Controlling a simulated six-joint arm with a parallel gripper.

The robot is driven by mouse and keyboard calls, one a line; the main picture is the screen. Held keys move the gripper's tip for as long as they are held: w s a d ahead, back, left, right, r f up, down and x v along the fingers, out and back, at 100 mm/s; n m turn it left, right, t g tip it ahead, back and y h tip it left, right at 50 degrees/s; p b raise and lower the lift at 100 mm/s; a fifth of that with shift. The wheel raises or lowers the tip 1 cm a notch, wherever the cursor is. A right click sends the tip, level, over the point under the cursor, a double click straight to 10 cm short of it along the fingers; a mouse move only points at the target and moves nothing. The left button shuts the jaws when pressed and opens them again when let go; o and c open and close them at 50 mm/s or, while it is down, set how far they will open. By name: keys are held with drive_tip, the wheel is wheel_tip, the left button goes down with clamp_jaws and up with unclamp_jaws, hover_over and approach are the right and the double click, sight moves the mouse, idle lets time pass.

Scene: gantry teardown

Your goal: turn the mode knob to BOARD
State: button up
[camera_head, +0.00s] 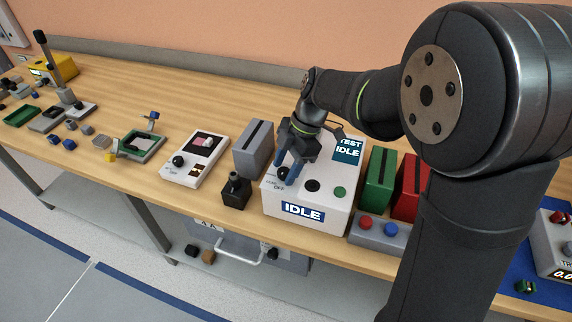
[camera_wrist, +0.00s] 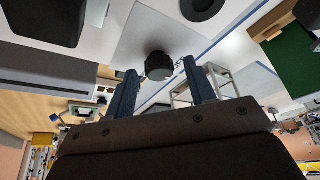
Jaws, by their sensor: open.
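The white box (camera_head: 325,212) stands near the front edge of the bench, with a blue IDLE sign on its front. Its black knob (camera_head: 282,173) sits on the top left, partly hidden by my gripper. Small lettering beside it includes OFF; the rest is too small to read, so I cannot tell the knob's setting. My gripper (camera_head: 286,176) is over this knob with its blue fingers apart. In the wrist view, the black knob (camera_wrist: 158,66) shows between the two fingertips, with a gap on each side. I cannot tell whether either finger touches it.
A black round part (camera_head: 312,186) and a green button (camera_head: 340,192) are on the box's top. A TEST/IDLE panel (camera_head: 348,148) stands behind. A grey slotted block (camera_head: 254,148) and black block (camera_head: 235,192) are left; green (camera_head: 378,180) and red (camera_head: 411,187) blocks are right.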

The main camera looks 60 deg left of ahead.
drive_tip(key=c, duration=1)
drive_tip(key=shift+m, duration=0.3)
drive_tip(key=m+y, duration=0.2)
drive_tip(key=m, duration=0.2)
drive_tip(key=shift+d, duration=0.15)
drive_tip(key=m+t+y, duration=0.1)
drive_tip(key=m, duration=0.3)
drive_tip(key=shift+s+d+m, duration=0.1)
drive_tip(key=shift+s+m, duration=0.05)
drive_tip(key=shift+m, duration=0.25)
drive_tip(key=m+t+y, duration=0.1)
drive_tip(key=m, duration=0.3)
drive_tip(key=shift+s+t, duration=0.1)
drive_tip(key=shift+t, duration=0.3)
drive_tip(key=shift+s+m+t+y, duration=0.1)
drive_tip(key=shift+m+t+y, duration=0.45)
drive_tip(key=shift+m, duration=1.65)
drive_tip(key=shift+t+h, duration=0.25)
